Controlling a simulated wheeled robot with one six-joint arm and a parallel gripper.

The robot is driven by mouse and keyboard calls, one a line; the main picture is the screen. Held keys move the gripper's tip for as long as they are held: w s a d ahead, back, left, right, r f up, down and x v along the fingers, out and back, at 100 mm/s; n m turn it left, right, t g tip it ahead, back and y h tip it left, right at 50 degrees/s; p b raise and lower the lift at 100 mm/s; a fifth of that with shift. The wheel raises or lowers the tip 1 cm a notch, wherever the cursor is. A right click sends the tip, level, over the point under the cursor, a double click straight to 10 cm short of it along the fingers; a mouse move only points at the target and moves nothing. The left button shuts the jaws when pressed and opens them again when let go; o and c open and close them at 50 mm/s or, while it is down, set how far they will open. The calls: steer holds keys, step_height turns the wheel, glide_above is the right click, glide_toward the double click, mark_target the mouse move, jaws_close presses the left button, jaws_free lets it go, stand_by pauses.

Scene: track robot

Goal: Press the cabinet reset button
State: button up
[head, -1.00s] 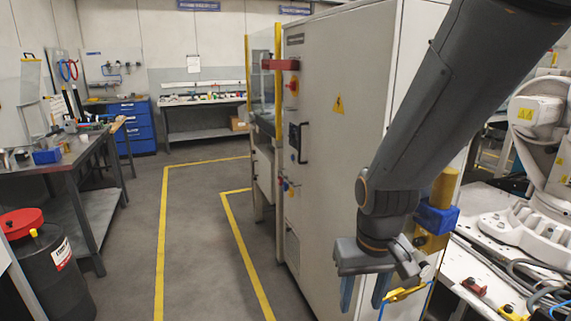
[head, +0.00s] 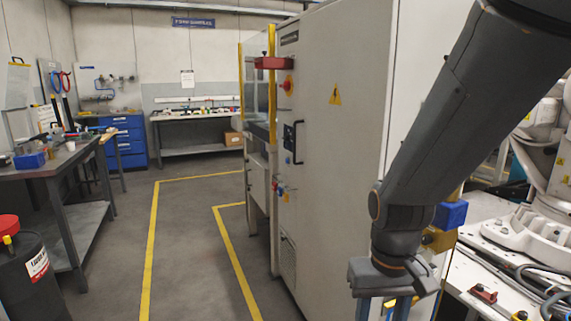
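The cabinet (head: 345,170) is a tall light-grey box right of the middle in the head view. Lower down are small blue and red buttons (head: 278,188); I cannot tell which one is the reset button. A dark handle (head: 297,142) sits between. My gripper (head: 381,312) hangs pointing down in front of the cabinet's right side, apart from the buttons. Its two blue fingers are spread with a gap, and the tips run past the lower picture edge.
Yellow floor lines (head: 150,240) mark an open aisle left of the cabinet. A workbench (head: 65,175) and a dark drum with red lid (head: 38,275) stand at left. A white robot arm (head: 540,190) on a white table is at right.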

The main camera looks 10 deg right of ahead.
steer(key=shift+c, duration=0.5)
jaws_close()
stand_by(1.2)
